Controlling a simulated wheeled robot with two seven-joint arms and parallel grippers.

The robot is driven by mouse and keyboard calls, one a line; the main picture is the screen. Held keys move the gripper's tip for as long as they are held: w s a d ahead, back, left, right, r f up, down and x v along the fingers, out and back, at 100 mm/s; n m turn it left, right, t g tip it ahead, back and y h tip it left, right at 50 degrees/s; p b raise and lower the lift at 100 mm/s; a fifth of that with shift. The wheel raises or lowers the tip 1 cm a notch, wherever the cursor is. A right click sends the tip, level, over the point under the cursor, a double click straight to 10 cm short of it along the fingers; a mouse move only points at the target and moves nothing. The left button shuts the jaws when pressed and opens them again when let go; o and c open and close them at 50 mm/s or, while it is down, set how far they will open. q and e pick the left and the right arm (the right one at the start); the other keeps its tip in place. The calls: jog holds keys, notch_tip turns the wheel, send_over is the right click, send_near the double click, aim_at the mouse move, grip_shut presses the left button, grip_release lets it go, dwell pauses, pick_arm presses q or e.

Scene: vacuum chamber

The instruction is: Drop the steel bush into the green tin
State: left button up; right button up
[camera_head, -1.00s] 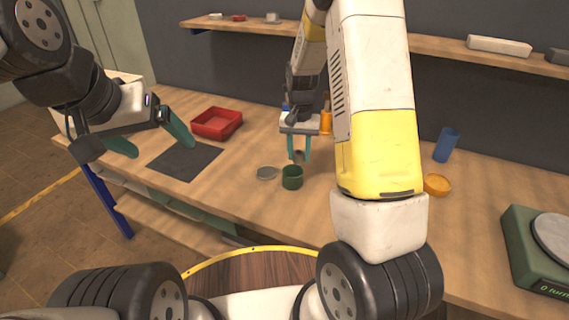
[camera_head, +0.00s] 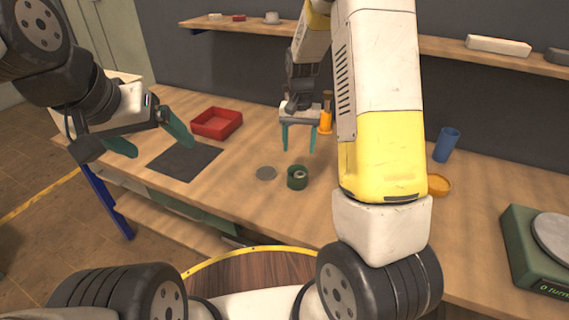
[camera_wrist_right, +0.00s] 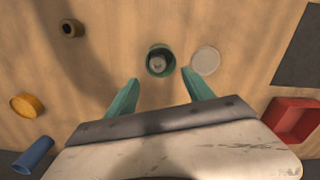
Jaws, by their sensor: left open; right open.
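The green tin (camera_head: 298,184) stands upright on the bench. The steel bush (camera_head: 300,175), a small grey ring-shaped piece, sits inside it. The right wrist view also shows the bush (camera_wrist_right: 158,64) within the rim of the tin (camera_wrist_right: 172,69). My right gripper (camera_head: 299,149) is open and empty, with its teal fingers above the tin and apart from it. In the right wrist view the spread fingertips (camera_wrist_right: 160,77) show just short of the tin. My left gripper (camera_head: 165,149) is open and empty above the dark mat at the left.
A flat grey disc (camera_head: 265,173) lies left of the tin. A red tray (camera_head: 217,123) and the dark mat (camera_head: 184,160) are further left. A small brown ring (camera_wrist_right: 72,28) shows in the wrist view.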

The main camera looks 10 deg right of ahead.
notch_tip(320, 180, up, 4)
jog(key=shift+r, duration=0.15)
dwell(0.3)
jog(key=s+a+r+n+t+y, duration=0.1)
jog(key=s+r+n+t+y, duration=0.15)
jog(key=s+r, duration=1.1)
jog(key=s+a+r+n+t, duration=0.1)
jog(key=s+r+t, duration=0.1)
jog(key=s, duration=0.9)
jog(key=shift+a+r+n+t, duration=0.15)
jog(key=shift+r+n+t, duration=0.25)
jog(key=shift+t, duration=0.45)
